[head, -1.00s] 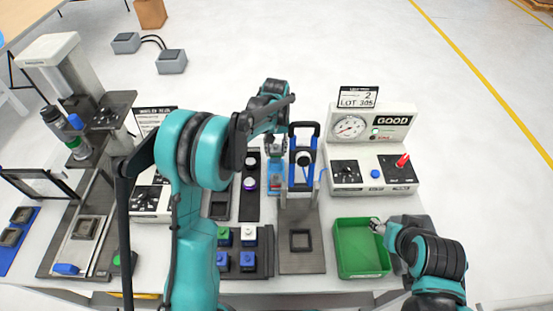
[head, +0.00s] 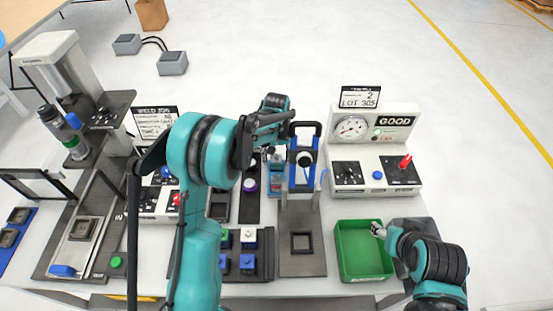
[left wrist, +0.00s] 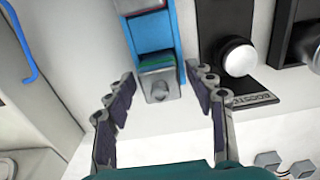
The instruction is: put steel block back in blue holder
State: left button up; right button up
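The blue holder (head: 276,182) stands upright near the middle of the bench in the head view, partly behind my left gripper. In the left wrist view the blue holder (left wrist: 152,35) comes down from the top edge. My left gripper (left wrist: 160,85) is open. Its fingers are on either side of the block, with gaps on both sides. My right gripper (head: 377,230) is by the green bin's right rim; its fingers are too small to read.
A gauge box (head: 375,150) reading GOOD is further right. The green bin (head: 362,271) looks empty. A rack with blue and white capped pieces (head: 248,262) lies in front. A black strip with knobs (left wrist: 228,70) lies beside the holder.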

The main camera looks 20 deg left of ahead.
aim_at(276, 156)
pick_arm(q)
jog(key=shift+r, duration=0.55)
notch_tip(276, 156, up, 11)
jog(key=p, duration=0.3)
jog(key=s+r+m+t, duration=0.1)
jog(key=s+r+t, duration=0.2)
jog(key=s+r, duration=0.8)
jog(key=s+f+m+t, duration=0.2)
jog(key=s+f+t, duration=0.2)
jog(key=s, duration=1.1)
jog(key=shift+f, duration=0.45)
jog(key=shift+a, duration=0.1)
notch_tip(276, 156, down, 7)
jog(key=b, duration=0.6)
jog(key=shift+r, duration=0.2)
